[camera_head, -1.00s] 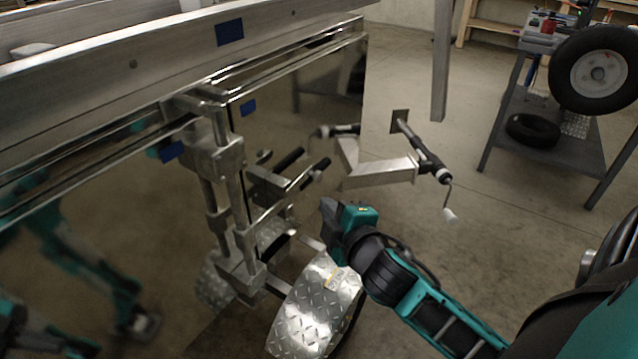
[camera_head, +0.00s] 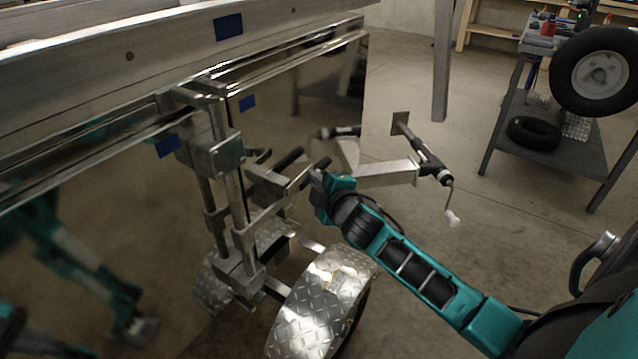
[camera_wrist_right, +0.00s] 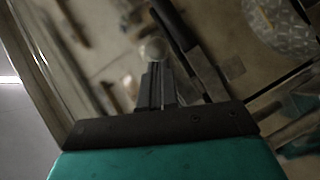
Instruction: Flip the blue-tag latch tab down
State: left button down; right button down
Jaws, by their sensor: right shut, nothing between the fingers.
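A metal latch assembly (camera_head: 215,155) with upright bars stands against the shiny trailer panel. A blue tag (camera_head: 168,147) sits at its left and another blue tag (camera_head: 247,103) is on the panel to its upper right. Which part is the latch tab, I cannot tell. My right gripper (camera_head: 314,177) is shut and empty, close beside that handle; contact is unclear. In the wrist view its fingers (camera_wrist_right: 155,85) are together, with a pale round knob (camera_wrist_right: 153,48) just beyond the tips. My left gripper is out of view.
A third blue tag (camera_head: 229,27) is on the upper rail. A silver arm with a crank (camera_head: 435,170) extends right behind my gripper. A tread-plate fender (camera_head: 320,300) lies below. A cart with a wheel (camera_head: 600,72) stands at right. Floor between is clear.

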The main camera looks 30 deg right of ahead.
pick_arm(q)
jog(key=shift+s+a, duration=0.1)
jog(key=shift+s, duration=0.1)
pick_arm(e)
jog(key=shift+r+p, duration=0.1)
jog(key=shift+p, duration=0.55)
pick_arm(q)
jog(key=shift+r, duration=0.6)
pick_arm(e)
jog(key=shift+d+m, duration=0.1)
jog(key=shift+m, duration=0.2)
pick_arm(q)
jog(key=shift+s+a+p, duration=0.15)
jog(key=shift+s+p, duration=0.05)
jog(key=shift+p, duration=0.45)
pick_arm(e)
jog(key=shift+g, duration=0.4)
